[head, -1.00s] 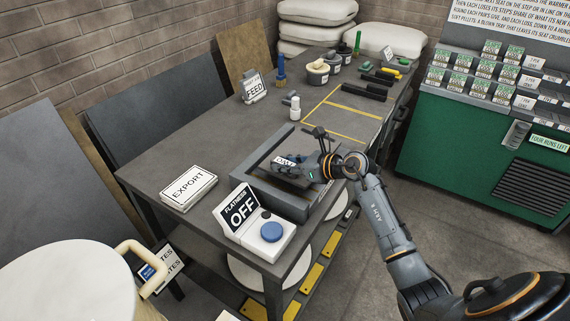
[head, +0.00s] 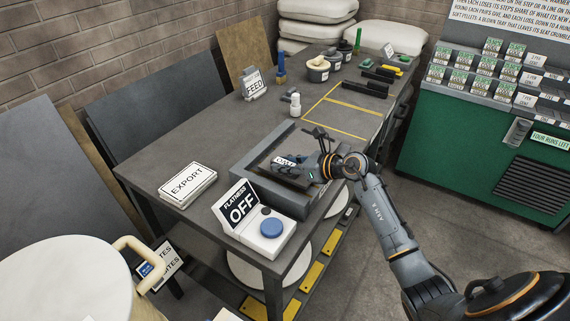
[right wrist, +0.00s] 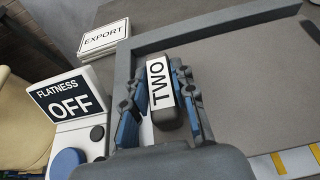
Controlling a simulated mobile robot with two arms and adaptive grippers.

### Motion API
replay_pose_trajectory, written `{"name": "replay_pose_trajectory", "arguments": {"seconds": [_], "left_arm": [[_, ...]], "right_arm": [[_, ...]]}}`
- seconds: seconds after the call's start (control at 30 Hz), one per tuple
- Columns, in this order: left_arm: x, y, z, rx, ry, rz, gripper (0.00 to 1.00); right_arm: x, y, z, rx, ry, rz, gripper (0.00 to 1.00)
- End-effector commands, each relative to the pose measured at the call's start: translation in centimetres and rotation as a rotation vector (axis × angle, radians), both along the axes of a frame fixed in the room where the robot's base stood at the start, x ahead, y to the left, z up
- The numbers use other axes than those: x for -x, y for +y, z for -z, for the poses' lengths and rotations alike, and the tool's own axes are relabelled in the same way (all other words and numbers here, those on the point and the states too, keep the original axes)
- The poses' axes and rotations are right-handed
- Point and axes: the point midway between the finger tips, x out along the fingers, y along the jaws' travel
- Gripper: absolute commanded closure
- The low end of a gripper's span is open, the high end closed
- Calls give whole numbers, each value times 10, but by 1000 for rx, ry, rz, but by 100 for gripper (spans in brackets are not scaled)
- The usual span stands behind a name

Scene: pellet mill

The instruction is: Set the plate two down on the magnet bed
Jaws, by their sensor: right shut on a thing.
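My right gripper (head: 296,166) is over the magnet bed (head: 285,203), a grey box with a raised rim on the table. In the right wrist view my right gripper (right wrist: 162,100) has its blue-padded fingers shut on either side of the dark handle of plate two (right wrist: 158,82), labelled TWO. The label of plate two (head: 284,161) also shows small in the head view. The bed's rim (right wrist: 205,30) runs behind and left of the handle. The gripper hides much of the plate, and I cannot tell whether it touches the bed. My left gripper is out of view.
A FLATNESS OFF sign (head: 238,204) and a blue button (head: 271,228) stand at the bed's near side. EXPORT cards (head: 187,184) lie to its left. A white bottle (head: 295,103) and a yellow-outlined area (head: 345,118) are behind. A green cabinet (head: 470,150) stands right.

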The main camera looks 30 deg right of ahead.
Motion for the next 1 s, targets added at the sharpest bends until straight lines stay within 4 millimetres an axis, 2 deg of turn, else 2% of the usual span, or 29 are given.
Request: {"name": "replay_pose_trajectory", "arguments": {"seconds": [0.2, 1.0], "left_arm": [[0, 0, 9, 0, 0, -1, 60], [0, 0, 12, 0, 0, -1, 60]], "right_arm": [[-1, -1, 6, 1, -10, 2, 100], [-1, -1, 9, 1, -8, 1, 100]]}}
